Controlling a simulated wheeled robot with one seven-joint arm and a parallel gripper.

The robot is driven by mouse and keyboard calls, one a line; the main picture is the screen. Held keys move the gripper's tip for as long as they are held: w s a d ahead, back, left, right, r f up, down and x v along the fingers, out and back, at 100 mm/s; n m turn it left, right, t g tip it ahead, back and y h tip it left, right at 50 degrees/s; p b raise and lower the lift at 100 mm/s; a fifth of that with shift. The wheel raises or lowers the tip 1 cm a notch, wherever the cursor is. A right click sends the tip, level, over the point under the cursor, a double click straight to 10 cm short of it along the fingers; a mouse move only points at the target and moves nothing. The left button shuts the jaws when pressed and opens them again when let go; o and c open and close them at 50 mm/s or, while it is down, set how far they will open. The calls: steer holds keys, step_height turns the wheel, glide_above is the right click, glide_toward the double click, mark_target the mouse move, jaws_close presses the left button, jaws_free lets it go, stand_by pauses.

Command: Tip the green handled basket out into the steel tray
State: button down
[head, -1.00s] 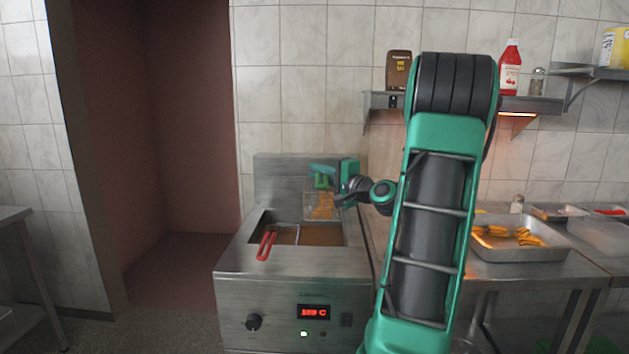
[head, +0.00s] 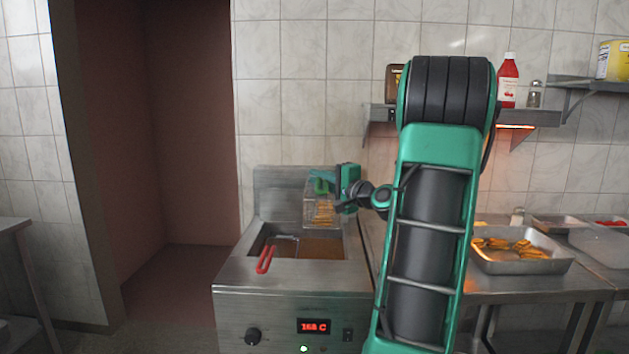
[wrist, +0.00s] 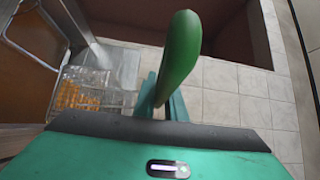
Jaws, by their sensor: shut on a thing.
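The green handled basket (head: 319,213) hangs above the right side of the fryer, with golden fries inside its wire mesh. My gripper (head: 323,187) is shut on its green handle, at the back of the fryer in the head view. In the wrist view the green handle (wrist: 180,62) rises from between my fingers, and the mesh basket (wrist: 88,92) with fries shows at the left. The basket looks roughly upright. The steel tray (head: 540,267) rests on the counter at the right, well apart from the basket, with several golden pieces in it.
A red handled basket (head: 265,258) sits in the left part of the fryer (head: 290,285). A wall shelf (head: 540,117) with a red bottle (head: 508,80) and a shaker is above the counter. More pans (head: 562,224) stand behind the tray. My arm covers the middle.

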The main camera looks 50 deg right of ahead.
mark_target(318, 179)
steer(key=shift+s+a, duration=1.15)
steer(key=shift+a, duration=0.2)
